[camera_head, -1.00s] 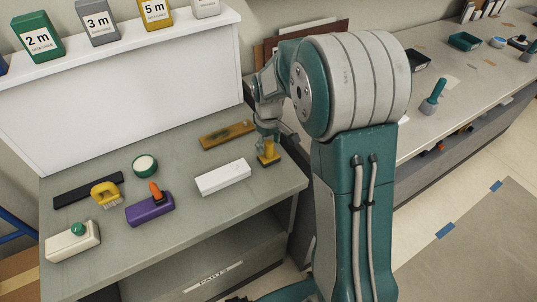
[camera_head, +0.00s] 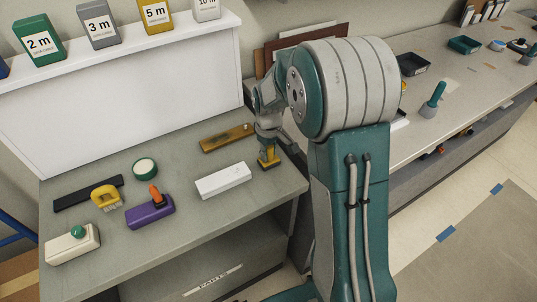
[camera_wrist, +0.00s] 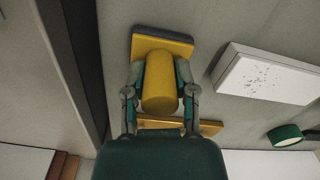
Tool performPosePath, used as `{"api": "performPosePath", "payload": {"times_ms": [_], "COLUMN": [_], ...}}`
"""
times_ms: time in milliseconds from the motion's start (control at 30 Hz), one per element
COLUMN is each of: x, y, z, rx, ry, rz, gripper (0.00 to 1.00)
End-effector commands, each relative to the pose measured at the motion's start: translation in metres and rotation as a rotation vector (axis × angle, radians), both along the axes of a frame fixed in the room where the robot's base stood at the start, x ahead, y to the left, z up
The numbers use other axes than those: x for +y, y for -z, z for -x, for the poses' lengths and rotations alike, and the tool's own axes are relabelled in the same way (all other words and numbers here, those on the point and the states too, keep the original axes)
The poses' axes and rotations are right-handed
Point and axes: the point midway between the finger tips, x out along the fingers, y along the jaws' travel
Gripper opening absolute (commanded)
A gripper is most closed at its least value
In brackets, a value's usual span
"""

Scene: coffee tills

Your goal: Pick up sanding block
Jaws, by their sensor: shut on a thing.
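The sanding block (camera_head: 268,164) has a yellow body with a dark pad under it and stands near the right end of the grey bench. In the wrist view its upright yellow cylindrical handle (camera_wrist: 160,88) rises from a yellow base (camera_wrist: 163,44) edged in dark grey. My gripper (camera_head: 267,148) is over it, and in the wrist view the gripper (camera_wrist: 160,85) has one finger on each side of the handle, shut on it. The block appears to rest on the bench; any small gap beneath is too small to tell.
A white box (camera_head: 223,180) lies just left of the block, and a brown-yellow bar (camera_head: 227,137) lies behind. Further left are a purple block (camera_head: 150,210), a yellow brush (camera_head: 107,198), a green tape roll (camera_head: 144,167) and a cream block (camera_head: 73,245). The bench edge is close on the right.

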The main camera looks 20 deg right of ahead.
Motion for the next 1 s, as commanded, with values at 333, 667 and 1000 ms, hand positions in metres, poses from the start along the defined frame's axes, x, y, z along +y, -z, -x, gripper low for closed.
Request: {"api": "performPosePath", "payload": {"times_ms": [333,667,1000], "x": [0.0,0.004,0.008], "y": [-0.041,-0.099,-0.124], "z": [0.008,0.066,0.125], "rx": [-0.004,-0.004,-0.004], "ry": [0.0,0.0,0.0], "rz": [0.0,0.0,0.0], "gripper": [0.0,0.0,0.0]}}
